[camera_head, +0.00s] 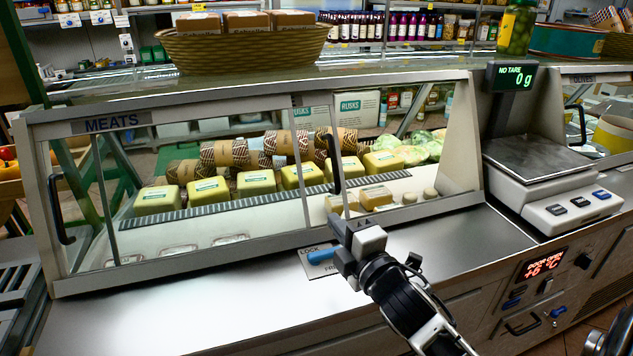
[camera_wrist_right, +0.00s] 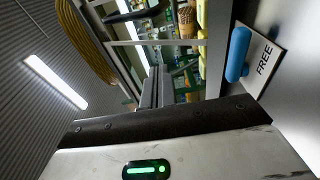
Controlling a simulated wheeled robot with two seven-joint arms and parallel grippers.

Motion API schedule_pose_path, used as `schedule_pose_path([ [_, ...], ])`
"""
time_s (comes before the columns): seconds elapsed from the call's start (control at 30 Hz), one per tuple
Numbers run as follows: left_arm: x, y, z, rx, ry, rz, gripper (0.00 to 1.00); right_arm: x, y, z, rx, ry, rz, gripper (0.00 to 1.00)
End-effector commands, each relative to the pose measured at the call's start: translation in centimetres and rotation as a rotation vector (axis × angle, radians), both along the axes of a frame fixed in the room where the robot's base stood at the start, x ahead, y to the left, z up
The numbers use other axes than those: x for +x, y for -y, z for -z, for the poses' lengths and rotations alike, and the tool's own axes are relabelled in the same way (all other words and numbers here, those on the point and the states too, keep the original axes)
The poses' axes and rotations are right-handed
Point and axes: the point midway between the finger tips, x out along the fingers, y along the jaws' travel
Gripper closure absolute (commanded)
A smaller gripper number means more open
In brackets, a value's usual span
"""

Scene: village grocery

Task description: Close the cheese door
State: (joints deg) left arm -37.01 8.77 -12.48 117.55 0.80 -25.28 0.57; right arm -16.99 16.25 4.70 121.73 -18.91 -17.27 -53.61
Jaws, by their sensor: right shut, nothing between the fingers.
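The cheese door is a sliding glass pane whose dark handle (camera_head: 334,165) stands near the middle of the display case. It appears slid left over the MEATS pane, and the case's right part, with cheeses (camera_head: 376,195) inside, looks uncovered. My right gripper (camera_head: 350,232) is shut and empty, in front of the case's lower rail, below and slightly right of that handle; its fingers (camera_wrist_right: 155,88) show in the wrist view. Beside it a blue lever (camera_head: 322,256) sits on a LOCK/FREE plate; the lever (camera_wrist_right: 238,54) also shows in the wrist view, beside FREE. My left gripper is out of view.
The MEATS pane's handle (camera_head: 60,208) is at far left. A scale (camera_head: 545,165) stands right of the case, and a red display (camera_head: 543,263) below reads door open, +6 °C. A wicker basket (camera_head: 240,47) stands on top. The steel counter (camera_head: 455,240) is clear.

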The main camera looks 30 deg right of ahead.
Motion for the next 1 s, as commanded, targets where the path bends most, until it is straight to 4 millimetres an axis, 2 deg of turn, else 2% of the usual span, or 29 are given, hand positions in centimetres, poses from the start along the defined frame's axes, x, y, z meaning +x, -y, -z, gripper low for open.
schedule_pose_path([
  [0.17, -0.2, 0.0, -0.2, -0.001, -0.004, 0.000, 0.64, 1.6, 0.1, -0.1, 0.001, 0.001, 0.000, 1.00],
  [0.4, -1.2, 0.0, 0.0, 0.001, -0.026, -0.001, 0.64, 6.3, 0.6, -0.2, 0.003, 0.001, 0.000, 1.00],
  [0.63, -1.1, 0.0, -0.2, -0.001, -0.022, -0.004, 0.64, 10.2, 1.0, -0.2, 0.003, -0.001, 0.000, 1.00],
  [0.8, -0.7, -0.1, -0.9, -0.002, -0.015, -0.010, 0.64, 8.8, 3.3, 0.0, 0.000, -0.005, 0.000, 1.00],
  [1.0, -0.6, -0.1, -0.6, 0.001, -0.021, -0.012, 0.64, 8.3, 4.4, 0.1, 0.003, -0.003, 0.000, 1.00],
])
